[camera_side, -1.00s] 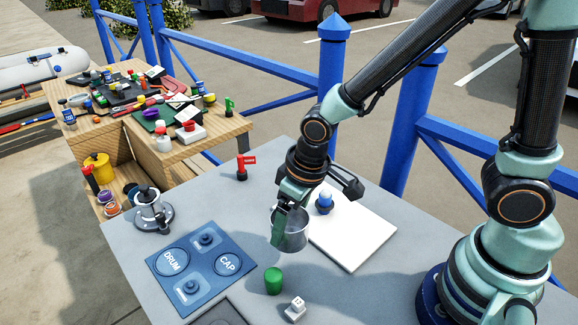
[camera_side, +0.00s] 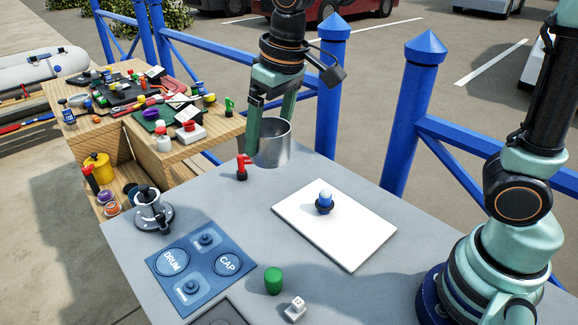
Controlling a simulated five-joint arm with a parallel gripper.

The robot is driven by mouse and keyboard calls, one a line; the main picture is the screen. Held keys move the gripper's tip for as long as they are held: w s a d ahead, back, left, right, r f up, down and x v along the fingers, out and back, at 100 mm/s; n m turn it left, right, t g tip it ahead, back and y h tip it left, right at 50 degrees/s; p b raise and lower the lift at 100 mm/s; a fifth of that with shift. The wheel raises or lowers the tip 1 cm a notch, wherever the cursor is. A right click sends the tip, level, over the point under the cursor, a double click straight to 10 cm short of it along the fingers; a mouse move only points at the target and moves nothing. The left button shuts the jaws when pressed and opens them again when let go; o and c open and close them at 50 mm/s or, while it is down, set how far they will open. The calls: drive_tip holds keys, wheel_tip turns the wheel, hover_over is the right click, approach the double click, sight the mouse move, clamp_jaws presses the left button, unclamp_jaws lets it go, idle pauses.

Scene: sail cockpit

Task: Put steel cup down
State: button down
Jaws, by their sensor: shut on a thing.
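The steel cup (camera_side: 273,143) is upright, held in my gripper (camera_side: 250,155). One finger reaches down the cup's left side and the other goes behind or inside the rim, so the jaws are shut on its wall. The cup is near the far edge of the grey table (camera_side: 250,225), in front of the blue fence in the picture. It appears raised above the table, but its exact height is hard to tell.
The table's middle is clear.

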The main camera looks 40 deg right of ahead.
drive_tip(key=w+d+r+m, duration=0.1)
drive_tip(key=w+d, duration=0.3)
drive_tip(key=w, duration=0.3)
drive_tip(key=w+d+r+m, duration=0.1)
drive_tip(key=w+d+m, duration=0.1)
drive_tip(key=w+d, duration=0.35)
drive_tip(key=w+d+f+m+h, duration=0.15)
drive_tip(key=w+d+f, duration=0.35)
drive_tip(key=w+d, duration=0.6)
drive_tip(key=shift+m, duration=0.45)
drive_tip(key=s+x, duration=0.1)
drive_tip(key=x, duration=0.5)
drive_tip(key=s+x, duration=0.1)
drive_tip(key=x, duration=0.5)
drive_tip(key=s+x, duration=0.2)
drive_tip(key=x, duration=0.4)
drive_tip(key=shift+d+f, duration=0.15)
drive_tip(key=shift+f, duration=0.5)
